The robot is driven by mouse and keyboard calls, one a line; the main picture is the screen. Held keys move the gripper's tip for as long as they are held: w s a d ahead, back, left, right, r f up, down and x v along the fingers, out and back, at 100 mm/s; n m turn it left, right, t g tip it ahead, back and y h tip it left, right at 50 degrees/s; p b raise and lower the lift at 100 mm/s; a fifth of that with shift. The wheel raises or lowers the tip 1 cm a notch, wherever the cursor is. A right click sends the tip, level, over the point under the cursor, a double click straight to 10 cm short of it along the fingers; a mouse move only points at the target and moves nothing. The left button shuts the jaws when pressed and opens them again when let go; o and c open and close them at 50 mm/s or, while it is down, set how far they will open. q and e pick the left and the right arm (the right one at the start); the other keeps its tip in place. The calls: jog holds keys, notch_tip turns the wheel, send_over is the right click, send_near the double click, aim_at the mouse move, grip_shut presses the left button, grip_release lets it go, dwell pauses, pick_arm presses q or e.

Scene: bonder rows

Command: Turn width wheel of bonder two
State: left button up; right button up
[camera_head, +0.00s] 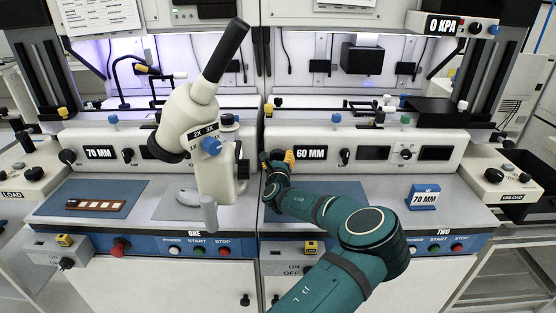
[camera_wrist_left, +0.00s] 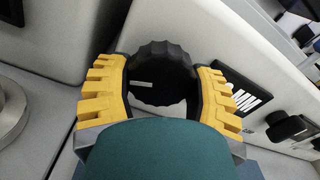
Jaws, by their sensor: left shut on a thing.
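Bonder two (camera_head: 440,138) is the right-hand machine, with the word TWO on its blue front strip. Its width display (camera_head: 311,152) reads 60 MM. My left gripper (camera_head: 277,158) is at the left end of its panel, just left of that display. In the left wrist view the ribbed black width wheel (camera_wrist_left: 158,72) sits between the yellow-padded fingers of my left gripper (camera_wrist_left: 160,92), which are shut on it from both sides. In the head view the gripper mostly hides the wheel. A blue sign (camera_head: 424,198) on bonder two's deck reads 70 MM. My right gripper is not in view.
Bonder one (camera_head: 110,140) stands at the left, its display reading 70 MM. A cream microscope (camera_head: 195,120) with a black eyepiece rises close left of my gripper. A black knob (camera_head: 344,156) is right of the 60 MM display. The deck below (camera_head: 470,200) is mostly clear.

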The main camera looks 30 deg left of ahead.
pick_arm(q)
jog(key=n, duration=0.4)
jog(key=shift+n, duration=0.4)
jog(key=n, duration=0.5)
jog(key=shift+d, duration=0.1)
jog(key=n, duration=0.5)
jog(key=shift+r+n, duration=0.15)
jog(key=shift+n, duration=0.25)
jog(key=n, duration=0.4)
jog(key=shift+n, duration=0.3)
jog(key=o, duration=1.2)
jog(key=shift+r, duration=0.15)
